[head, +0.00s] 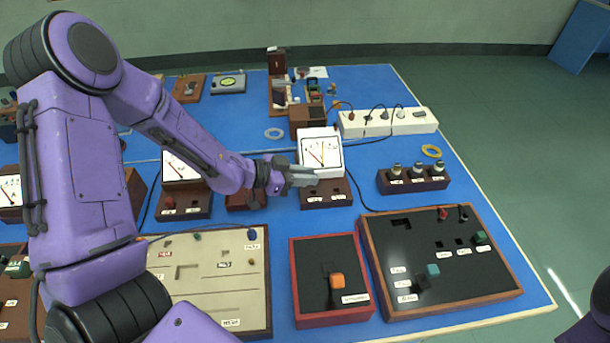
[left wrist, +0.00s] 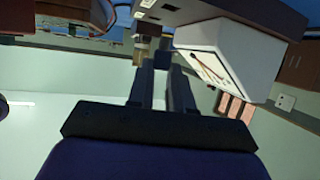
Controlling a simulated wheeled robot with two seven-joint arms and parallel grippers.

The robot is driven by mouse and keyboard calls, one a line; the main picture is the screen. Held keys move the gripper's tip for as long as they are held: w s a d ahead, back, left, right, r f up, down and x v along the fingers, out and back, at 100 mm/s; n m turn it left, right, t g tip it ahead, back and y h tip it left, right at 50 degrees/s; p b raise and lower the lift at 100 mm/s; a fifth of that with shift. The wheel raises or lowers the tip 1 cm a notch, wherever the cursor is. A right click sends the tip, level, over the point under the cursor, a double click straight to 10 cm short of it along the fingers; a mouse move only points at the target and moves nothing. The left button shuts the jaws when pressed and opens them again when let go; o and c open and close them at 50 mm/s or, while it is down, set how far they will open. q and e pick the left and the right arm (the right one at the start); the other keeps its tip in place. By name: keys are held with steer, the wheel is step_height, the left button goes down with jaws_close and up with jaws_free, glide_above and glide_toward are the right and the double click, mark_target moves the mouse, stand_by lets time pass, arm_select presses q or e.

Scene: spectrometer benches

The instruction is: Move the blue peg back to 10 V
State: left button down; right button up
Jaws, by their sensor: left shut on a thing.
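My left gripper (head: 298,178) reaches over the dark base (head: 326,194) of a white meter (head: 321,150), at the lower part of its dial. In the left wrist view its fingers (left wrist: 162,85) are close together, beside the white meter (left wrist: 217,62). The 10 V place cannot be made out. My right gripper is not in view.
A second meter (head: 180,166) stands to the left. A block with several terminals (head: 413,179) stands to the right, below a white power strip (head: 388,122). A beige board (head: 202,285), a red-rimmed tray (head: 329,256) and a black panel (head: 455,287) lie in front. Dark cables cross the blue bench.

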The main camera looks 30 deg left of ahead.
mark_target(305, 195)
arm_select(q)
step_height(305, 195, down, 2)
steer(key=shift+f+b, duration=0.1)
steer(key=shift+b, duration=0.8)
steer(key=shift+f+b, duration=0.55)
steer(key=shift+f, duration=0.35)
steer(key=c, duration=0.9)
jaws_free()
steer(key=shift+c, duration=0.2)
steer(key=v, duration=1)
steer(key=shift+s+a+r+p, duration=0.15)
steer(key=shift+r+p, duration=0.05)
steer(key=shift+p, duration=0.25)
steer(key=shift+r, duration=0.1)
